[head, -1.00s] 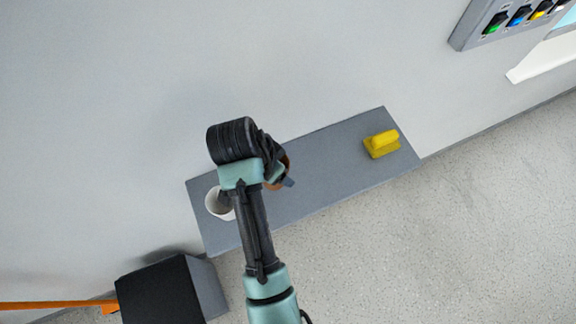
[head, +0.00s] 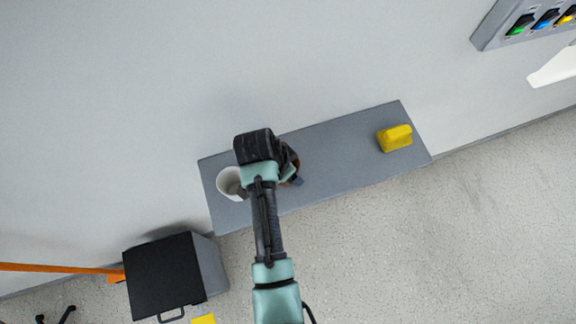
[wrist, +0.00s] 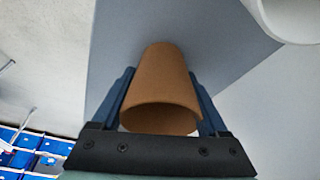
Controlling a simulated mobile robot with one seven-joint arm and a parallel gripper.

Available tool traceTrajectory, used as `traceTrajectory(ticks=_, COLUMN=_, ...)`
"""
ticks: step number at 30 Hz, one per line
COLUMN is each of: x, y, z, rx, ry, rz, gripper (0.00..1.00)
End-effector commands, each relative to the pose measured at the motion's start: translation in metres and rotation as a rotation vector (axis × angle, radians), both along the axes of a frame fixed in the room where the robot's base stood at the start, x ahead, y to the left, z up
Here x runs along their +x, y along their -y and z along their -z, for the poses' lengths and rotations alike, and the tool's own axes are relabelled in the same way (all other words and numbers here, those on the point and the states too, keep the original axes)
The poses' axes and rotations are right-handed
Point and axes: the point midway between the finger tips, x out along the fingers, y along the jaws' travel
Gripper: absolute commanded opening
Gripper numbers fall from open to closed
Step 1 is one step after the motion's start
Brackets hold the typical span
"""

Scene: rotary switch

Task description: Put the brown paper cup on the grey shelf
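The brown paper cup (wrist: 160,85) sits between the two blue fingers of my gripper (wrist: 161,80) in the wrist view. The fingers lie along its two sides and look shut on it. Its open rim faces the wrist camera. In the head view, my gripper (head: 292,172) is over the left half of the grey shelf (head: 345,150), and only a sliver of the cup shows beside it. The shelf surface (wrist: 115,50) lies beyond the cup in the wrist view. I cannot tell whether the cup's base touches it.
A white cup-like container (head: 229,183) stands at the shelf's left end, close to my gripper. A yellow block with a handle (head: 394,138) is at the right end. The shelf between is clear. A black-topped box (head: 165,275) stands below left, and a switch panel (head: 520,22) is upper right.

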Motion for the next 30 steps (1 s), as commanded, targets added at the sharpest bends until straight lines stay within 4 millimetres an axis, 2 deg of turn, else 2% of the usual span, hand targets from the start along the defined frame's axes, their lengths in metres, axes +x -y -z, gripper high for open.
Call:
traceTrajectory(ticks=1, x=0.0, y=0.0, z=0.0, rx=0.0, ry=0.0, rz=0.0, gripper=0.88)
traceTrajectory(ticks=3, x=0.0, y=0.0, z=-0.001, rx=0.0, ry=0.0, rz=0.0, gripper=1.0)
traceTrajectory(ticks=14, x=0.0, y=-0.001, z=-0.007, rx=0.0, ry=0.002, rz=-0.001, gripper=1.0)
traceTrajectory(ticks=20, x=-0.006, y=-0.008, z=-0.035, rx=0.0, ry=0.005, rz=-0.002, gripper=1.0)
traceTrajectory(ticks=30, x=-0.017, y=-0.024, z=-0.1, rx=0.001, ry=0.004, rz=-0.001, gripper=1.0)
